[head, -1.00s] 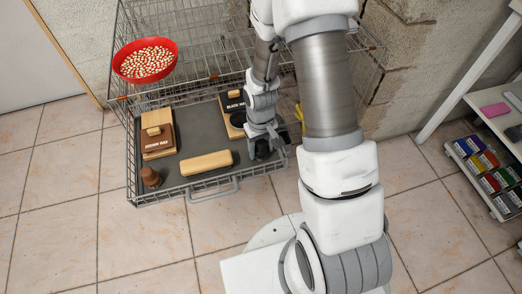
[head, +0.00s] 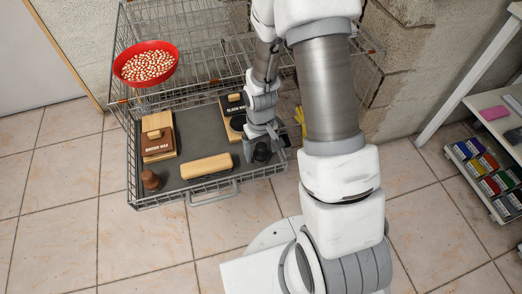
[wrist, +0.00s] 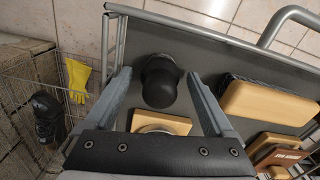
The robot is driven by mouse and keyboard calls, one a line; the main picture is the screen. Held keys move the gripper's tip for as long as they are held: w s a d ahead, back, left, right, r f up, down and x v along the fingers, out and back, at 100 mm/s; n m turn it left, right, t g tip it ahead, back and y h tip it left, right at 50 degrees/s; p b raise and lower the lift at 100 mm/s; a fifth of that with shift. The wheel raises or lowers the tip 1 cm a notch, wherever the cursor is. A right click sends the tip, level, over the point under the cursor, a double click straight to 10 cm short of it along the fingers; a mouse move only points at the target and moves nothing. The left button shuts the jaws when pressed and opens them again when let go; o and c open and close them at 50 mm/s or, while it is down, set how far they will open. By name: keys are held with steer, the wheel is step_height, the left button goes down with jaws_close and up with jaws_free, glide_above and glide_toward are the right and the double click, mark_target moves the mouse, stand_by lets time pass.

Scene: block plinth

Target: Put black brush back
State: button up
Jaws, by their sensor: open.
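The black brush (head: 262,153), a small round-knobbed dauber, stands upright at the front right corner of the grey-lined basket drawer (head: 195,137). In the wrist view the black brush (wrist: 160,82) shows between and just beyond the fingertips. My gripper (head: 261,143) is open above and around it, with visible gaps at both sides; it also shows in the wrist view (wrist: 157,74). The box labelled black wax (head: 234,104) lies behind, partly hidden by my arm. A brown brush (head: 150,179) stands at the front left, near the brown wax box (head: 158,146).
A wooden-backed block brush (head: 206,167) lies along the drawer's front, left of the black brush. A red bowl (head: 120,68) of beans sits at the back left. A yellow glove (wrist: 77,80) hangs beside the drawer. A shelf (head: 490,175) with coloured tins stands at the right.

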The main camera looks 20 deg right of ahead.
mark_target(261, 145)
step_height(261, 145, up, 12)
steer(key=p, duration=0.3)
steer(key=shift+f+p, duration=0.25)
steer(key=shift+p, duration=0.05)
steer(key=s+r+t, duration=0.3)
steer(key=r, duration=1.2)
steer(key=s+r+m+t, duration=0.1)
steer(key=s+r+t, duration=0.1)
steer(key=s+r, duration=0.9)
steer(key=shift+r+m+t, duration=0.2)
steer(key=shift+m+t, duration=0.1)
steer(key=shift+m, duration=0.1)
steer(key=shift+r, duration=0.1)
step_height(261, 145, up, 19)
steer(key=p, duration=1.9)
steer(key=shift+r, duration=0.15)
